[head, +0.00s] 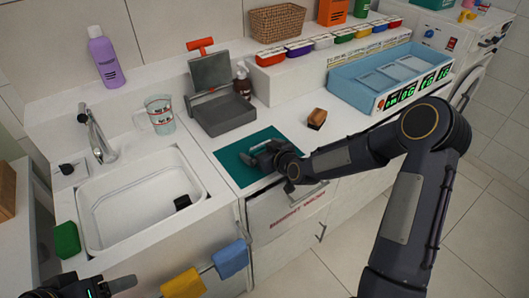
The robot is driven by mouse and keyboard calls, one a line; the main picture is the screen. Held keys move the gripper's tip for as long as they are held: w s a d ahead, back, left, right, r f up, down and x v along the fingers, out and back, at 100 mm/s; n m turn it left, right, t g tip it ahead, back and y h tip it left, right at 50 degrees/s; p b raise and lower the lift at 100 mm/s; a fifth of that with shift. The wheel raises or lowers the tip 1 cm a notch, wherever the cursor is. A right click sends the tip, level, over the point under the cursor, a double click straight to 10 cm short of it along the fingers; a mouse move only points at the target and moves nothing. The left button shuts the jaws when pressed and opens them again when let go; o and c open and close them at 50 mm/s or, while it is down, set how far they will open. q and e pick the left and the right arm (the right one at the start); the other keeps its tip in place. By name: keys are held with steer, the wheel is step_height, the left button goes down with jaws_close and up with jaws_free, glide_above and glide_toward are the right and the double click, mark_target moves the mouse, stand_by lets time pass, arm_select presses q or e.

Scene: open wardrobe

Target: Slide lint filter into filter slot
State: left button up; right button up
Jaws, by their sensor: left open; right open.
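I cannot surely tell which thing is the lint filter. A grey flat panel with a red handle (210,72) stands tilted upright at the back of a dark grey open housing (226,115) on the counter. Which opening is the filter slot is not clear. My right gripper (262,155) is open, low over the teal mat (232,168) in front of the housing and apart from it. I see nothing clearly held in it. My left gripper (112,287) is open at the bottom left edge, mostly cut off, well away from the panel.
A glass measuring cup (160,114) and a brown bottle (242,82) flank the housing. A brown block (317,118) lies right of the mat. The sink (140,205) is at left, a blue tray (375,75) at right. A drawer front (285,212) is below the mat.

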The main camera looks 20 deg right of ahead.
steer(key=c, duration=1)
steer(key=shift+r, duration=0.15)
